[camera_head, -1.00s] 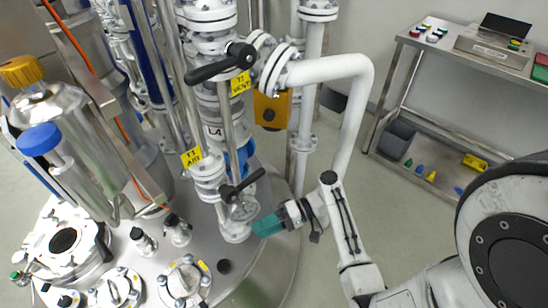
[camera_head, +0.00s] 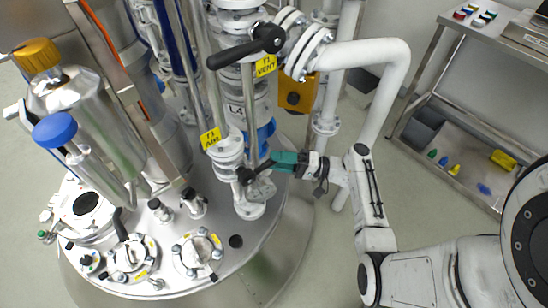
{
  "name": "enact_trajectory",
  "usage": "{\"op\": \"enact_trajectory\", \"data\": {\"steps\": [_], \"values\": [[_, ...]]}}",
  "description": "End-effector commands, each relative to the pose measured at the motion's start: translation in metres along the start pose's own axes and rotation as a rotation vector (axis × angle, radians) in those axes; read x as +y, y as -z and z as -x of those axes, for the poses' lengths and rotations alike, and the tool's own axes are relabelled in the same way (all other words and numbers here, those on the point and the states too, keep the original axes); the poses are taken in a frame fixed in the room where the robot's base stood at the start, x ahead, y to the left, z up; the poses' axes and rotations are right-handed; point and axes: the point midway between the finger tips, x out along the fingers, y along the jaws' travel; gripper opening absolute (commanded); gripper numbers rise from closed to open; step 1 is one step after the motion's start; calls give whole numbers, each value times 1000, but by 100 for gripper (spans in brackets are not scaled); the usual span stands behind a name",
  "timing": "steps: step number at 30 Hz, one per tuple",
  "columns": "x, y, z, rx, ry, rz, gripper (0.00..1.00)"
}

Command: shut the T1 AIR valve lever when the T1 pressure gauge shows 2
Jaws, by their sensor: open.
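The T1 AIR valve lever (camera_head: 246,175) is black and sits low on the white pipe stack, below the yellow T1 AIR label (camera_head: 210,138). Its handle runs up and right from the hub. My gripper (camera_head: 277,161) has teal fingers and is open at the outer end of this handle. The fingers overlap the handle's tip in the picture; I cannot tell whether they touch it. A pale round part (camera_head: 262,190) just below the lever may be a gauge, but I cannot make out a dial or reading. The T1 pressure reading cannot be told.
A larger black lever (camera_head: 240,49) with a yellow T1 VENT label (camera_head: 266,65) is above. A thick white bent pipe (camera_head: 368,52) stands behind my arm. A metal bench (camera_head: 462,42) is at right.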

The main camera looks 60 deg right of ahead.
Motion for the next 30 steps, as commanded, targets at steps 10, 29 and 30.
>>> {"op": "enact_trajectory", "data": {"steps": [10,29,30], "values": [[0,0,-16,-1,-1,1,49],[0,0,-16,0,-1,0,3],[0,0,-16,0,-1,0,0]]}}
